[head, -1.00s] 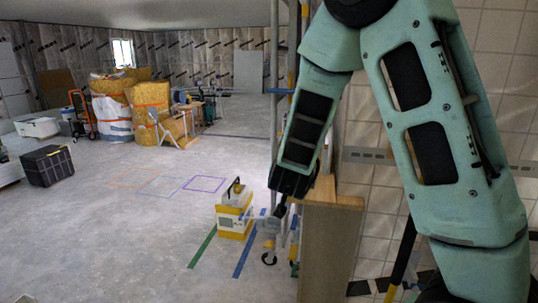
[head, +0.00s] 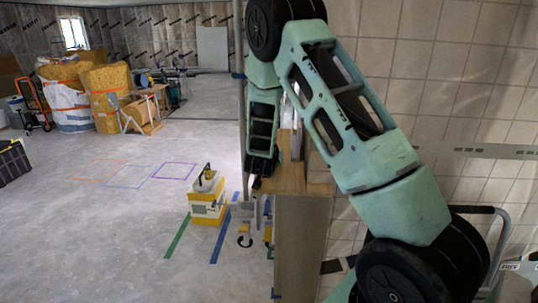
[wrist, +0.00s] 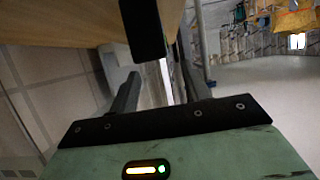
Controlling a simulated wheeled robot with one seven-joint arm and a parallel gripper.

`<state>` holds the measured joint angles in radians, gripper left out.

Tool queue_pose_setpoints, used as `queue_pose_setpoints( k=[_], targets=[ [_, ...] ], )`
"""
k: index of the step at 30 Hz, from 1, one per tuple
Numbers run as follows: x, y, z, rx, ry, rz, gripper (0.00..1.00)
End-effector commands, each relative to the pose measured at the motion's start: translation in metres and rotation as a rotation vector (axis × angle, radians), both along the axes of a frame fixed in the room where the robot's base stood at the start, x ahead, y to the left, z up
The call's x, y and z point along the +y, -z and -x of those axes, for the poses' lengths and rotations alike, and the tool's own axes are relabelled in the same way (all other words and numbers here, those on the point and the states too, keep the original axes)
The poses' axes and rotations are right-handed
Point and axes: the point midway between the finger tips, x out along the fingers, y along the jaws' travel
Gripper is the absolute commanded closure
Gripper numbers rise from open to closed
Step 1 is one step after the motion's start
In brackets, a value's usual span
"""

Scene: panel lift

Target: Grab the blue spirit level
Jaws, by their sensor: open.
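I cannot make out a blue spirit level in either view. My gripper (wrist: 158,65) shows in the wrist view with its two dark fingers apart, and I see nothing clearly held between them. A dark, round-ended bar (wrist: 144,28) crosses the top of the wrist view in front of a wooden surface; I cannot tell what it is. In the head view my gripper end (head: 258,182) hangs at the left edge of a wooden cabinet (head: 300,230), and its fingers are too small and dark to read.
A tiled wall (head: 460,90) stands close on the right. A grey upright pole (head: 241,90) rises by my gripper. A yellow and white box (head: 207,203) stands on the floor near green and blue tape strips. Open floor (head: 90,240) lies to the left.

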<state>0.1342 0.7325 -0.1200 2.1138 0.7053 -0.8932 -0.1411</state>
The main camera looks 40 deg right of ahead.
Motion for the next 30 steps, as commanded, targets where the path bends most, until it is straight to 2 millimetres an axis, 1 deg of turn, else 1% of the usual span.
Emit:
queue_pose_setpoints(
  k=[5, 8, 15, 24, 25, 26, 27, 29, 30],
  targets=[
    [-0.007, 0.001, -0.006, 0.001, 0.0, 0.0, 0.53],
    [-0.016, 0.003, -0.014, 0.001, 0.001, 0.0, 0.53],
    [-0.034, 0.015, -0.033, 0.0, -0.001, 0.0, 0.53],
    [-0.037, 0.019, -0.036, 0.0, -0.001, 0.0, 0.53],
    [-0.037, 0.019, -0.036, 0.0, -0.001, 0.0, 0.58],
    [-0.037, 0.018, -0.035, 0.0, -0.001, 0.0, 0.67],
    [-0.037, 0.018, -0.035, 0.0, -0.001, 0.0, 0.78],
    [-0.037, 0.018, -0.035, 0.0, -0.001, 0.0, 0.94],
    [-0.037, 0.018, -0.035, 0.0, -0.001, 0.0, 1.0]
  ],
)
